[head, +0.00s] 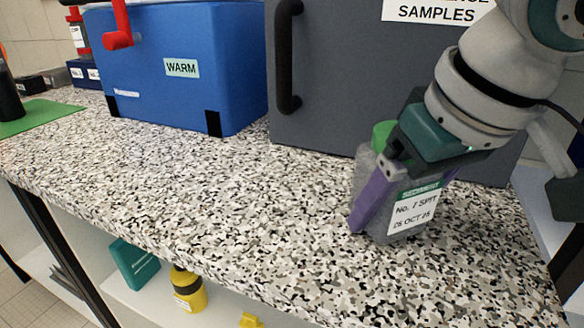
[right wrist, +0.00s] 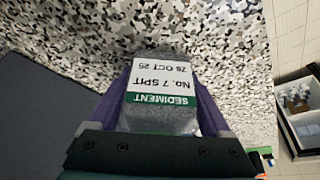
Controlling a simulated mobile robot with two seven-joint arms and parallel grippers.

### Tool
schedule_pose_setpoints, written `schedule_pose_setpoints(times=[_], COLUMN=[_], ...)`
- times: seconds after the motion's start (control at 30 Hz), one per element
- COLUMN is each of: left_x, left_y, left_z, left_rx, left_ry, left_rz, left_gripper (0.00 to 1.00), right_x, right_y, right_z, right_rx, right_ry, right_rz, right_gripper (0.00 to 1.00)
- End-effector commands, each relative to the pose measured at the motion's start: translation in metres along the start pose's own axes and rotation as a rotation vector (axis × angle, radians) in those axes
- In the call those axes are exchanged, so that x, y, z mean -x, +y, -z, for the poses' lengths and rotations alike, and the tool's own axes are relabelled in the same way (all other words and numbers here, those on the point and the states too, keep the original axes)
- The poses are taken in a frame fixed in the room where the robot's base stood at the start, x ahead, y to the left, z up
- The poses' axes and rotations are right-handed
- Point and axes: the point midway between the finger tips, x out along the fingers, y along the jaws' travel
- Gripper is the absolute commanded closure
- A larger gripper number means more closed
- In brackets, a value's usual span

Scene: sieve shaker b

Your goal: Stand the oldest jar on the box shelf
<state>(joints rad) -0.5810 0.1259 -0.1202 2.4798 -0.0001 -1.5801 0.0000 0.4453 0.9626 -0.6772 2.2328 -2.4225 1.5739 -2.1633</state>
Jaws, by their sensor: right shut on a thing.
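My right gripper (head: 395,192) is shut on a clear jar (head: 378,224) of grey sediment with a green lid (head: 383,134). The jar leans slightly and is over the speckled counter in front of the grey cabinet (head: 340,90). I cannot tell whether its base touches the counter. In the right wrist view the jar (right wrist: 160,120) sits between the purple fingers, label upside down. My left gripper is out of view. No other sediment jar shows clearly.
The grey cabinet has a black handle (head: 288,55) and a sign ending in SAMPLES. A blue box (head: 190,70) marked WARM, with red latches, stands left of it. The speckled counter (head: 200,190) is clear in the middle. A yellow bottle (head: 187,291) stands on a shelf below.

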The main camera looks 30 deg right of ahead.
Motion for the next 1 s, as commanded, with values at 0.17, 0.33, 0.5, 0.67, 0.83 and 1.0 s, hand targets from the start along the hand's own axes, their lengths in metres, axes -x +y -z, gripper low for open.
schedule_pose_setpoints(times=[0.17,0.33,0.5,0.67,0.83,1.0], left_x=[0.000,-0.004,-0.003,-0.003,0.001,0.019], left_y=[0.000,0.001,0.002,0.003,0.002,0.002], left_z=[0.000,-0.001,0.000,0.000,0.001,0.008], left_rx=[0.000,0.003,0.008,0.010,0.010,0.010], left_ry=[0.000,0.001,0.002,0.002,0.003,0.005], left_rz=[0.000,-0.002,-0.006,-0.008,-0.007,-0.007], left_gripper=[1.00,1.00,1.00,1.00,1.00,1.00], right_x=[0.001,-0.003,-0.003,-0.003,0.001,0.025], right_y=[0.000,0.000,0.000,0.000,0.000,0.005], right_z=[0.001,0.000,-0.001,-0.001,0.000,0.013], right_rx=[0.000,0.000,0.000,0.000,0.000,-0.006], right_ry=[0.004,0.004,0.001,0.001,0.000,0.003], right_rz=[0.001,0.000,0.000,0.000,0.000,-0.004], right_gripper=[1.00,1.00,0.04,0.00,0.00,0.00])
